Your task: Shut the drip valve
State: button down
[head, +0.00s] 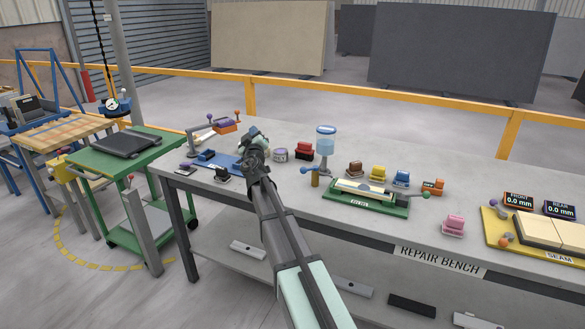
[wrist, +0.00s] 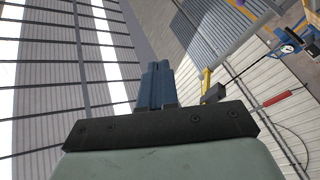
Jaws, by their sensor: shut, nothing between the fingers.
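A drip bottle with a clear, blue-banded tank (head: 325,142) stands upright on the bench, right of my gripper. A small brass-coloured post (head: 315,178) with a lever ending in a blue ball (head: 304,170) stands at its foot; this looks like the drip valve, but its setting is too small to tell. My gripper (head: 252,148) is raised over the bench, left of the bottle and apart from it. In the wrist view my gripper's dark blue fingers (wrist: 156,86) are together, with nothing between them. That view faces the wall and roof, and shows neither bottle nor valve.
A yellow seam fixture (head: 495,228) is at far right. A green cart (head: 105,162) stands left.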

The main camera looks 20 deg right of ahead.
jog(key=w+d+r+m+g+h, duration=0.4)
jog(key=w+d+m+g+h, duration=0.35)
jog(key=w+m, duration=0.45)
jog(key=s+a+f+m+g+y, duration=0.3)
jog(key=s+f+g+y, duration=0.1)
jog(key=s+f+g, duration=0.75)
jog(key=s+d+f, duration=0.2)
jog(key=d+f, duration=0.5)
jog(key=d, duration=0.2)
jog(key=shift+s+d+f+n+g, duration=0.2)
jog(key=shift+f+n+g, duration=0.1)
jog(key=shift+f+g, duration=0.1)
jog(key=shift+s, duration=0.1)
